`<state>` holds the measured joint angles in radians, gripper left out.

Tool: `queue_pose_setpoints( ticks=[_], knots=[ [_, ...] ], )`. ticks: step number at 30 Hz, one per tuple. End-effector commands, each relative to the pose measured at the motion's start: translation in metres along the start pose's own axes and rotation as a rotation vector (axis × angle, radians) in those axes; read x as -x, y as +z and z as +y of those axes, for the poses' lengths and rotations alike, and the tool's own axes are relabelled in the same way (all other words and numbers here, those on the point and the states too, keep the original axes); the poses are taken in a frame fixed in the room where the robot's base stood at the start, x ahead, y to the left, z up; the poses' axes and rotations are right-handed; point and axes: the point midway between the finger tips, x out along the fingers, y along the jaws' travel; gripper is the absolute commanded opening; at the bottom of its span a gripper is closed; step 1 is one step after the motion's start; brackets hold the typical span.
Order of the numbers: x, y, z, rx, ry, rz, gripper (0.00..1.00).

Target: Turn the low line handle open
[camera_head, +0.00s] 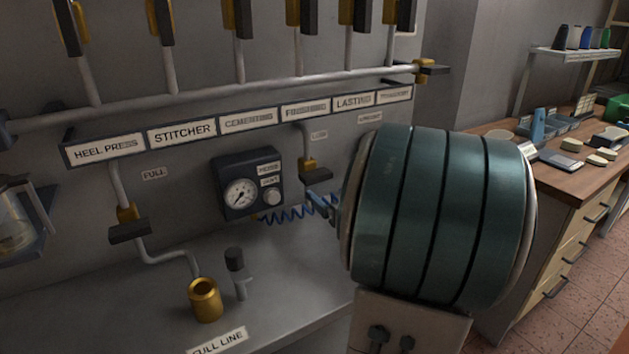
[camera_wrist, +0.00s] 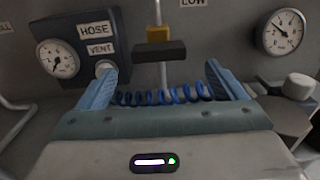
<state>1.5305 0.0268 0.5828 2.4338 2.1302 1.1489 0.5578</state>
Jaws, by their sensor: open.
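The low line valve is a brass body with a dark bar handle (camera_head: 317,175) on a thin vertical pipe, under a small LOW label (camera_head: 319,135). In the wrist view the dark handle (camera_wrist: 159,51) lies crosswise to its pipe, with the brass body (camera_wrist: 160,34) above it. My gripper (camera_wrist: 160,68) is open, its two blue fingers apart on either side of the handle's line. The handle shows beyond the fingertips, with nothing held between them. In the head view my gripper (camera_head: 320,203) is partly hidden by my wrist.
A gauge box (camera_head: 248,184) with a HOSE label and a vent knob stands left of the valve. A coiled blue hose (camera_wrist: 165,96) hangs below the handle. Another gauge (camera_wrist: 284,31) is at right. A FULL line handle (camera_head: 130,231) and brass cup (camera_head: 205,300) are further left.

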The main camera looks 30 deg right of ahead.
Motion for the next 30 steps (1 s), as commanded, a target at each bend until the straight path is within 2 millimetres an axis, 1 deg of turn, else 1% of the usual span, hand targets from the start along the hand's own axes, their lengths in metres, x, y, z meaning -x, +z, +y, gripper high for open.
queue_pose_setpoints(
  ticks=[1, 3, 6, 10, 15, 24, 26, 27, 29, 30],
  knots=[
    [-0.012, -0.002, 0.0, -0.001, 0.004, -0.002, 0.9],
    [-0.027, -0.001, 0.001, -0.003, 0.005, -0.002, 0.9],
    [-0.045, -0.001, 0.002, -0.003, 0.006, -0.002, 0.9],
    [-0.063, -0.001, 0.002, -0.001, 0.006, -0.001, 0.9],
    [-0.074, 0.0, 0.003, 0.0, 0.007, 0.0, 0.9],
    [-0.076, 0.0, 0.003, 0.001, 0.006, 0.0, 0.9],
    [-0.076, 0.0, 0.003, 0.001, 0.007, 0.0, 0.73],
    [-0.076, 0.0, 0.003, 0.001, 0.007, 0.0, 0.62],
    [-0.076, 0.0, 0.003, 0.001, 0.007, 0.0, 0.46],
    [-0.076, 0.0, 0.003, 0.001, 0.007, 0.0, 0.45]
  ],
)
